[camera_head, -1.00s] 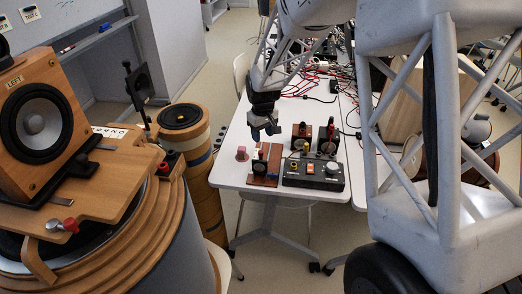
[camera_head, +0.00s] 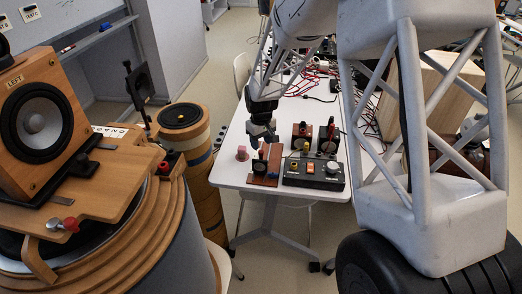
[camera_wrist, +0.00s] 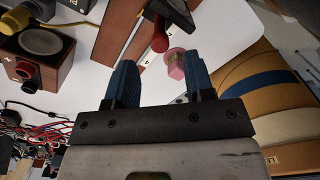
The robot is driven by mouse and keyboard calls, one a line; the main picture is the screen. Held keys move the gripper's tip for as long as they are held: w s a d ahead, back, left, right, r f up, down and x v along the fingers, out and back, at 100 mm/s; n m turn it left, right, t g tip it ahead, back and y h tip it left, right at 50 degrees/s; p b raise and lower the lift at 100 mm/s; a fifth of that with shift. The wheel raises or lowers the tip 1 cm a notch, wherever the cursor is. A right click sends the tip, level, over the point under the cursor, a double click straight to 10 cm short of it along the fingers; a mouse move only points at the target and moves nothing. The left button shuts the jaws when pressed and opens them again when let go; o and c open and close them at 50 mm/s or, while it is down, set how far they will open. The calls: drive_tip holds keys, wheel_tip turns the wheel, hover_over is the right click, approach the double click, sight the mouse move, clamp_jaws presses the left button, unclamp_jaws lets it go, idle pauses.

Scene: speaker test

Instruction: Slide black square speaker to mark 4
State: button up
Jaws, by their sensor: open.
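The small black square speaker (camera_head: 260,166) stands on a brown slide board (camera_head: 266,181) at the near left of the white table. In the wrist view its black body (camera_wrist: 175,12) shows partly at the top, with a red knob (camera_wrist: 160,38) pointing towards my gripper. My gripper (camera_head: 262,137) hangs behind and above the speaker, apart from it.
Two small wooden speakers (camera_head: 301,136) (camera_head: 328,138) stand behind the box. Red cables (camera_head: 303,84) lie farther back.

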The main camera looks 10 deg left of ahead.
sight(261, 151)
drive_tip(key=shift+f, duration=2.2)
drive_tip(key=shift+c, duration=0.3)
clamp_jaws()
